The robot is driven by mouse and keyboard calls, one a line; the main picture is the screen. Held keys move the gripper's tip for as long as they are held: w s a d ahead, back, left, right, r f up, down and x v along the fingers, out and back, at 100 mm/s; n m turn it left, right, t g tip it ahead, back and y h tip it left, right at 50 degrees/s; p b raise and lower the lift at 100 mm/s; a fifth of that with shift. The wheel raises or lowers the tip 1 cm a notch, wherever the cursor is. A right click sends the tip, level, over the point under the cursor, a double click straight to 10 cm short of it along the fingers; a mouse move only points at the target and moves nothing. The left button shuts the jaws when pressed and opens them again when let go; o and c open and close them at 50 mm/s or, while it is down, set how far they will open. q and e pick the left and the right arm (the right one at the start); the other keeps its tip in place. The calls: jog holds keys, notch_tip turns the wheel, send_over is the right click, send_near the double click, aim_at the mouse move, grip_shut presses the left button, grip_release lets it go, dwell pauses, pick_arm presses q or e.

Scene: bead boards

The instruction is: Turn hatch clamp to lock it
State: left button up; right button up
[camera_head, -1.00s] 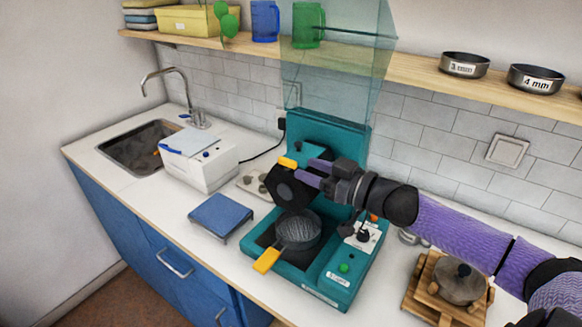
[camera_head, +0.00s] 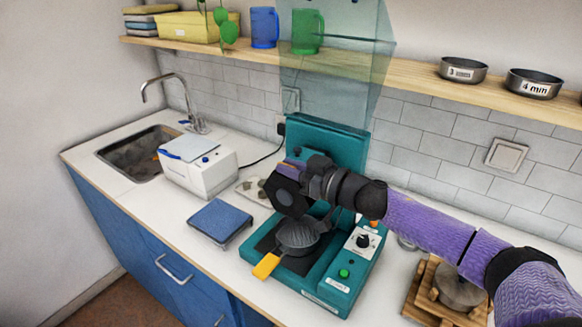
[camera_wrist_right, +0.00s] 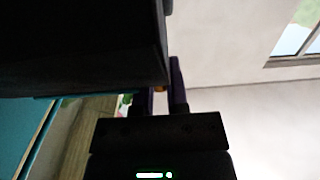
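A teal bench machine (camera_head: 325,292) stands on the counter. A black many-sided plate (camera_head: 289,197) is raised above its bed, below my right gripper. A small yellow-orange piece, which looks like a handle, is at the plate's upper edge; in the right wrist view this piece (camera_wrist_right: 160,88) shows between my finger tips. I cannot make out for certain which part is the hatch clamp. My right gripper (camera_head: 292,168) has its purple fingers at the plate's upper edge. Its fingers (camera_wrist_right: 162,85) are partly hidden behind a dark block, so their grip is unclear. My left gripper is out of view.
A round dark pan (camera_head: 297,236) with a yellow handle sits on the machine bed below the plate. A clear hood (camera_head: 335,60) hangs above. A blue scale (camera_head: 220,220) and a white device (camera_head: 198,170) are to the left. A wooden stand (camera_head: 428,307) is at right.

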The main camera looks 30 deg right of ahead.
grip_shut()
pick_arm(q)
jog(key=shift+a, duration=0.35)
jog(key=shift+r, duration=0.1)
